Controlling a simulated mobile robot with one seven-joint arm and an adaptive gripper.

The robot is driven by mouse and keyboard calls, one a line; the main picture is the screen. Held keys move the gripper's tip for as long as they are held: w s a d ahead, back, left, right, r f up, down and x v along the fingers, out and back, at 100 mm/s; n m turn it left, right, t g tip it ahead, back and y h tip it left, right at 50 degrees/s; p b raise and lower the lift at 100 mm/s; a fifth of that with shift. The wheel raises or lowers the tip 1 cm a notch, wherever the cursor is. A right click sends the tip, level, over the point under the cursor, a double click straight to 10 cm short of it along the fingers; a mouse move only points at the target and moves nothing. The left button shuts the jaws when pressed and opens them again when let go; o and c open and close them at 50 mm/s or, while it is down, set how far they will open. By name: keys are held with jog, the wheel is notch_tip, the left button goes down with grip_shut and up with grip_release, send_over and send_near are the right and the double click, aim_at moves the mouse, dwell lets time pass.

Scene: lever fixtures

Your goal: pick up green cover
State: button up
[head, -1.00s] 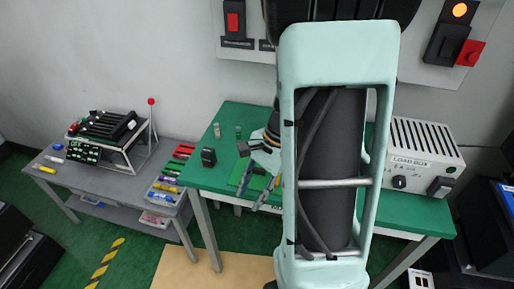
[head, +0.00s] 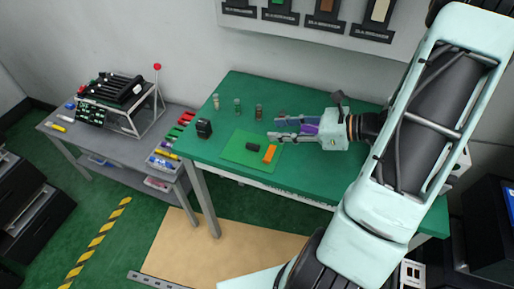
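No part is clearly marked as a green cover. A flat green sheet (head: 232,153) lies on the green table (head: 305,180), with a black piece and an orange block on it. A small greenish cylinder (head: 237,106) stands farther back. On the wall, one switch unit has a green face (head: 279,5), partly cut off by the top edge. My gripper (head: 273,127) points left, low over the table.
A pale cylinder (head: 215,101) and a reddish-brown cylinder (head: 258,113) stand near the back of the table. A black box (head: 204,128) stands at the left edge. A grey side table (head: 120,133) carries a rack (head: 120,97). The table's front right is clear.

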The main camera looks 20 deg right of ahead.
send_near(254, 145)
jog(key=shift+w+a+f, duration=0.15)
jog(key=shift+w+a, duration=0.25)
jog(key=shift+a, duration=0.15)
jog(key=shift+x, duration=3.75)
jog(key=shift+f, duration=0.1)
grip_shut()
